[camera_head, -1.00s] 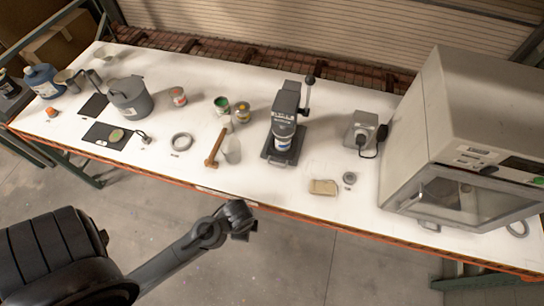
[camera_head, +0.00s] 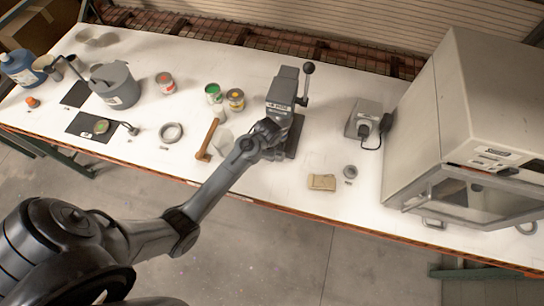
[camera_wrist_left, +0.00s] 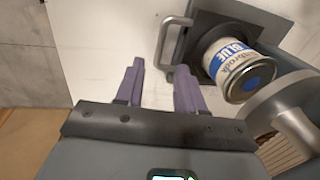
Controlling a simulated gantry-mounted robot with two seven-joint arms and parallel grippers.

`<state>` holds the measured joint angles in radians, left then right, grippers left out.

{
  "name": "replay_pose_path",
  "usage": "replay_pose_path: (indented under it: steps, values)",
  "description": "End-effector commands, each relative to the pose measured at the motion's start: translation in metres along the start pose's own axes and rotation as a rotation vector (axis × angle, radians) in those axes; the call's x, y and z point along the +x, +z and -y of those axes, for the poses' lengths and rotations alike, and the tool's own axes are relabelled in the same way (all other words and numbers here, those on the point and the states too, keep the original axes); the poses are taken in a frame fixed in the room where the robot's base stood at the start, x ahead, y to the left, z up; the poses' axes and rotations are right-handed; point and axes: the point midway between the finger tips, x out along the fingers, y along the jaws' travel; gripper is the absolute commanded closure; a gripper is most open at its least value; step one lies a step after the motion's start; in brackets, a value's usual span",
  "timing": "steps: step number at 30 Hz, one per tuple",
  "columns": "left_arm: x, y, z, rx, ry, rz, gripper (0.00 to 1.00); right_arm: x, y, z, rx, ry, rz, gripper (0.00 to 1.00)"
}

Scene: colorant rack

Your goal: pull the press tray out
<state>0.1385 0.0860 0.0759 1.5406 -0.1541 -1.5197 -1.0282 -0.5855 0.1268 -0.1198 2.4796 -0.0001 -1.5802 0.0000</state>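The dark grey lever press (camera_head: 283,92) stands on the table in the head view. My left gripper (camera_head: 270,132) is at the press's front, and my wrist hides much of its lower part. In the left wrist view the gripper (camera_wrist_left: 160,92) is open, with two purple fingers apart and nothing between them. The grey tray handle (camera_wrist_left: 166,46) lies just beyond the fingertips, nearer the right finger. A can with a blue label (camera_wrist_left: 226,64) sits in the dark press tray (camera_wrist_left: 203,28). Touch between fingers and handle is not visible. My right gripper is not in view.
A wooden-handled hammer (camera_head: 207,139) lies left of my forearm, beside a pale cup. A tan sponge (camera_head: 321,182) and a small grey ring (camera_head: 350,171) lie to the right. A large cabinet (camera_head: 450,110) stands at the far right. Table in front of the press looks clear.

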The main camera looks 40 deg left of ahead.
Motion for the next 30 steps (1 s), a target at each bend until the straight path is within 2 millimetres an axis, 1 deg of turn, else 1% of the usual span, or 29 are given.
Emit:
replay_pose_path:
  steps: [1, 6, 12, 18, 26, 28, 30]
  values:
    - [0.009, 0.001, 0.0, 0.0, 0.003, 0.003, 0.62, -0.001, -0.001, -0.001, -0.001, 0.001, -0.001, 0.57]
    - [0.036, 0.001, 0.0, 0.001, 0.002, 0.003, 0.62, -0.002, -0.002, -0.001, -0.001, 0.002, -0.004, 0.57]
    - [0.059, 0.001, 0.0, 0.0, 0.001, 0.002, 0.62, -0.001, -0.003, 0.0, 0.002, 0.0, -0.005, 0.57]
    - [0.069, 0.001, 0.0, 0.0, 0.0, 0.002, 0.62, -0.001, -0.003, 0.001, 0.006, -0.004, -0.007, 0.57]
    - [0.069, 0.001, 0.0, 0.0, -0.001, 0.002, 0.62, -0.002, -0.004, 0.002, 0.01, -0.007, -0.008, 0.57]
    - [0.069, 0.001, 0.0, -0.001, -0.001, 0.001, 0.7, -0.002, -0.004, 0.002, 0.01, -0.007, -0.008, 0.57]
    - [0.069, 0.001, 0.0, -0.001, -0.001, 0.002, 0.8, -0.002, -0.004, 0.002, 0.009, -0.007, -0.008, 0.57]
